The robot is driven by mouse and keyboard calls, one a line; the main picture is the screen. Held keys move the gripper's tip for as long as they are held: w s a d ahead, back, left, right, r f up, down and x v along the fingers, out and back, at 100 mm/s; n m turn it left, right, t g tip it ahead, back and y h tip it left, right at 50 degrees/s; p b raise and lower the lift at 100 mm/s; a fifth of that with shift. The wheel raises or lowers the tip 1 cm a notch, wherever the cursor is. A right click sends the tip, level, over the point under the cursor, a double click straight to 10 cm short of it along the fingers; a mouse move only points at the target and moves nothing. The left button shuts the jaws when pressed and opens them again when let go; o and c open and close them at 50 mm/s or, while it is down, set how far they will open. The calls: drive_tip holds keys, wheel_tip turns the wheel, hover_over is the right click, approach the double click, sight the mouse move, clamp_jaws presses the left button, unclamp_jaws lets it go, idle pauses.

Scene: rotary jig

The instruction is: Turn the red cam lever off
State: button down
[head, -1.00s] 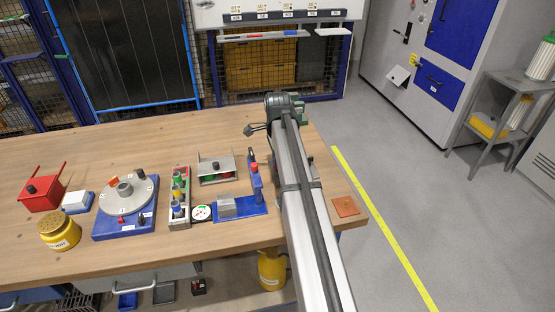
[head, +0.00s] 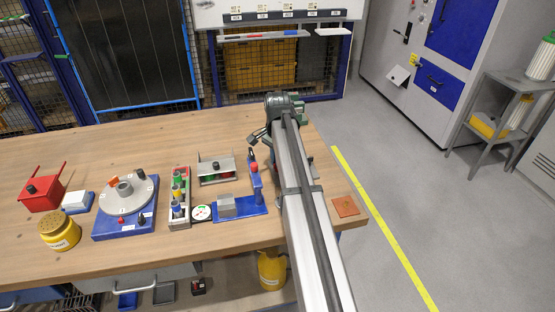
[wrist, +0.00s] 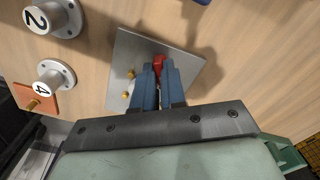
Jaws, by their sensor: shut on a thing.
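The red cam lever (wrist: 158,62) shows in the wrist view as a small red piece between my fingertips, over a square grey metal plate (wrist: 128,50). My gripper (wrist: 159,72) has its two blue fingers closed on it. The fingers cover most of the lever, so its exact angle cannot be told. Brass-coloured pins (wrist: 125,95) and a pale round part, partly hidden, sit beside the left finger on the plate. In the head view my arm hides the lever and most of its plate.
In the wrist view, round posts marked 2 (wrist: 52,16) and 4 (wrist: 55,78) stand left of the plate, near an orange plate (wrist: 36,100). In the head view, a blue fixture with a red-topped post (head: 256,180) stands left of my arm.

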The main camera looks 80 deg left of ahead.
drive_tip(key=n, duration=0.5)
drive_tip(key=shift+n, duration=0.3)
drive_tip(key=n, duration=0.5)
drive_tip(key=shift+n, duration=0.4)
drive_tip(key=c, duration=1.2)
unclamp_jaws()
wheel_tip(320, 180, up, 14)
drive_tip(key=shift+f, duration=0.15)
